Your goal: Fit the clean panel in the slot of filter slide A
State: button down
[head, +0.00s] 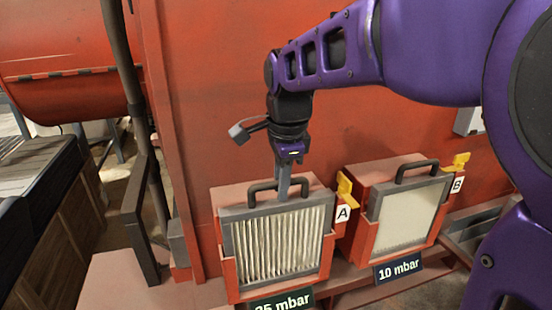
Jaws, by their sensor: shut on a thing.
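Filter slide A (230,265) is a red holder on the engine's side, marked by a white A tag (343,213). A grey-framed panel (277,243) with pale, pleated filter material stands upright in its slot. The panel has a dark handle (262,187) on top. My gripper (285,192) points down from above and is shut on this handle.
Filter slide B (360,240) stands to the right, with a smoother cream panel (405,215) and a 10 mbar sign (397,268). Yellow latches (345,188) stand beside the slides. A partly cut-off mbar sign (282,303) is below A. A dark post (140,215) stands left.

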jog(key=shift+f, duration=0.7)
jog(key=c, duration=0.7)
grip_release()
jog(key=shift+c, duration=0.2)
jog(key=shift+f, duration=0.1)
